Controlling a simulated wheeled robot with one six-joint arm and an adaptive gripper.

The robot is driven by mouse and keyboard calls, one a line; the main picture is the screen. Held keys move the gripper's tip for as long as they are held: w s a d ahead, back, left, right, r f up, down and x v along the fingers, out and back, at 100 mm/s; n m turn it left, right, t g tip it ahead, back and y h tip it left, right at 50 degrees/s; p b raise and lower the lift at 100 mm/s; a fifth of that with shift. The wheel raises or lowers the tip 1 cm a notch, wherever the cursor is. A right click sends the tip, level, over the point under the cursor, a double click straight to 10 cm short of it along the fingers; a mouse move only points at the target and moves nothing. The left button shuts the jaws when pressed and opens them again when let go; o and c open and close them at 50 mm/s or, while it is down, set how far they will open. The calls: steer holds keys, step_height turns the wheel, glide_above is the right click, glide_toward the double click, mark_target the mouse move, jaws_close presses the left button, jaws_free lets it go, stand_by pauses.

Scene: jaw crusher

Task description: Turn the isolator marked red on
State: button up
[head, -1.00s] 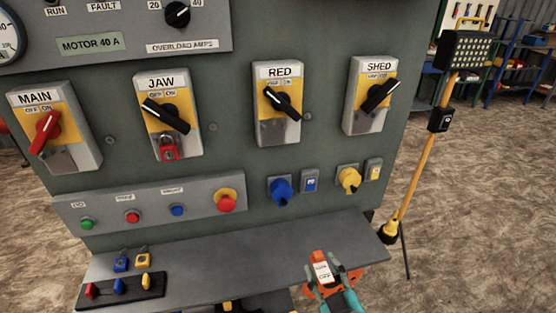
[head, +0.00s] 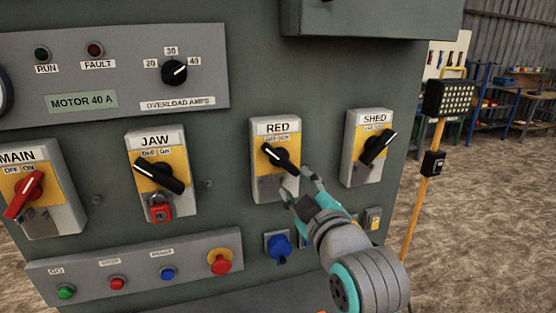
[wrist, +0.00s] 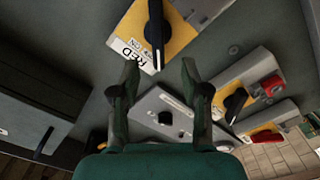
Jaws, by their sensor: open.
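The isolator marked RED (head: 262,187) is a grey box with a yellow plate on the panel, between JAW and SHED. Its black handle (head: 281,158) tilts with the white-marked end to the upper left, on the OFF side. My gripper (head: 295,184) is open and empty, just below and right of the handle. In the wrist view the RED label (wrist: 127,50) and the black handle (wrist: 155,28) appear turned over. The handle's white-marked end lies between the fingertips (wrist: 158,70) in the picture. I cannot tell the depth gap, and no contact shows.
JAW (head: 177,207) carries a red padlock (head: 160,210) on the left. SHED (head: 362,172) stands close on the right, its handle tilted right. MAIN (head: 55,217) has a red handle. A grey box (head: 370,18) juts out above.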

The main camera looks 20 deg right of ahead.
mark_target(282, 162)
steer(key=w, duration=1.1)
steer(key=shift+r, duration=0.25)
steer(key=shift+c, duration=0.3)
jaws_close()
